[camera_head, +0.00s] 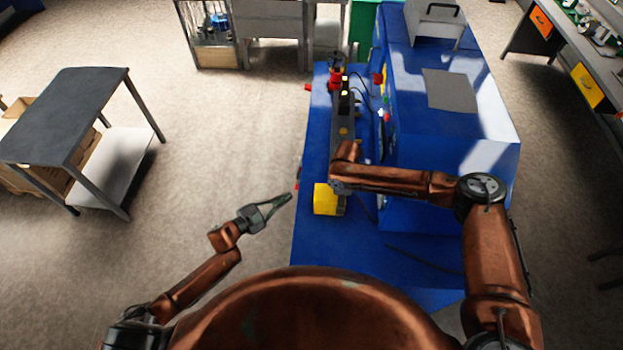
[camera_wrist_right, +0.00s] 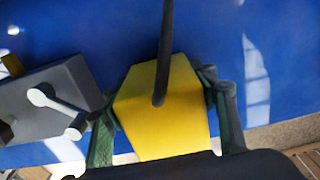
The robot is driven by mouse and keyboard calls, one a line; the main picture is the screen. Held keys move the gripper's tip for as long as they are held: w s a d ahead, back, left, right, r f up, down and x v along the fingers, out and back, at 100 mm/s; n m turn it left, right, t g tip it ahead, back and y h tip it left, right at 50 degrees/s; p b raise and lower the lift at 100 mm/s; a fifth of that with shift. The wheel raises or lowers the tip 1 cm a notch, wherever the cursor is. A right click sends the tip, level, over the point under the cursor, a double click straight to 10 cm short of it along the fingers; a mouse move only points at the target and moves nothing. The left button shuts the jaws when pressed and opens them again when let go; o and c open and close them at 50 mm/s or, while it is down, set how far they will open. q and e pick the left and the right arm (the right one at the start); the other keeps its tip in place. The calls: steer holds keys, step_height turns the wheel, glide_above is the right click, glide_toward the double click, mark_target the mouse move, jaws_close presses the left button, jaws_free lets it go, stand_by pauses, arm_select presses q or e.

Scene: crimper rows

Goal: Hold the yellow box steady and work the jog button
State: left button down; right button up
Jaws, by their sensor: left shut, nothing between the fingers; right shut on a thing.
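The yellow box (camera_head: 325,199) sits on the blue machine bed near its front left edge. In the right wrist view the yellow box (camera_wrist_right: 165,115) stands between the fingers of my right gripper (camera_wrist_right: 165,110), which is shut on it from both sides. A dark cable or rod rises from the box's top in that view. In the head view the right gripper is mostly hidden under its own wrist. My left gripper (camera_head: 288,199) is shut and empty, left of the box and apart from it. I cannot make out the jog button on the box.
The blue machine (camera_head: 450,160) stands right of the box, with a grey rail (camera_head: 343,115) of fittings behind it. A dark-topped table (camera_head: 70,110) stands far left. Open floor (camera_head: 220,140) lies between the table and the machine.

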steer(key=o, duration=1.4)
steer(key=shift+c, duration=0.2)
